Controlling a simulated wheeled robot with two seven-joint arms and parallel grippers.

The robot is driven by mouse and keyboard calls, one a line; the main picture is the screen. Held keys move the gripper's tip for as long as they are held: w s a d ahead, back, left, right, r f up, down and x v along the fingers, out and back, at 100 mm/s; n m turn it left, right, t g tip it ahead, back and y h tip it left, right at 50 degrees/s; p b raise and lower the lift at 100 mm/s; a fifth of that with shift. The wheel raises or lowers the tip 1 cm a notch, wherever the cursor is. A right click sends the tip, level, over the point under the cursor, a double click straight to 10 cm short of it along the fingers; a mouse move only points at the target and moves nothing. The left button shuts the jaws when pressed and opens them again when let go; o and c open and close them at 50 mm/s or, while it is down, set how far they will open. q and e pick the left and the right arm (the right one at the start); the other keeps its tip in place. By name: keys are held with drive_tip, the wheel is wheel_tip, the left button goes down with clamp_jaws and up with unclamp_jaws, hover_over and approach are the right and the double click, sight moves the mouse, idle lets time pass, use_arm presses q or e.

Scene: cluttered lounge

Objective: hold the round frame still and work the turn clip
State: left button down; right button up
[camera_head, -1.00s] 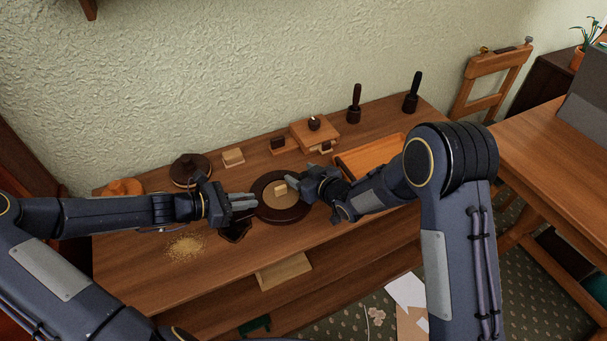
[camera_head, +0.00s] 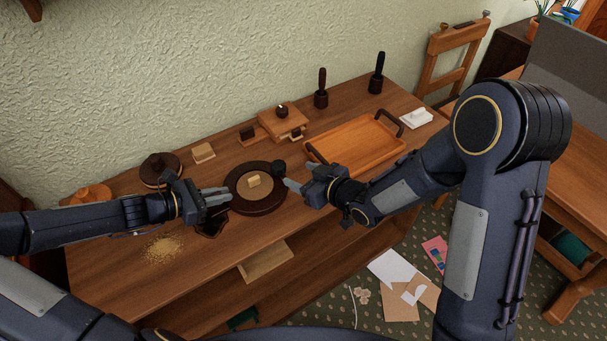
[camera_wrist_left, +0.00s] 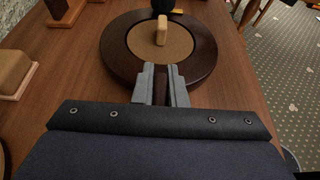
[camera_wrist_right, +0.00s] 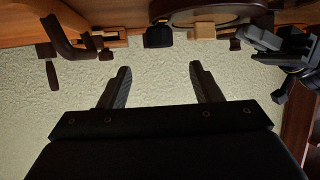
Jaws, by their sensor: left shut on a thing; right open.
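The round frame (camera_head: 241,206), a dark brown ring with a tan back, lies on the wooden bench.
An orange-brown tray (camera_head: 350,143) with dark handles stands right of the frame. A dark round lidded object (camera_head: 160,170), small wooden blocks (camera_head: 203,152) and two dark-handled tools (camera_head: 376,73) stand along the back. Tan crumbs (camera_head: 163,248) lie at the front left.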

idle(0.3)
use_arm(q)
drive_tip(key=c, duration=1.4)
unclamp_jaws()
drive_tip(key=shift+a, duration=0.1)
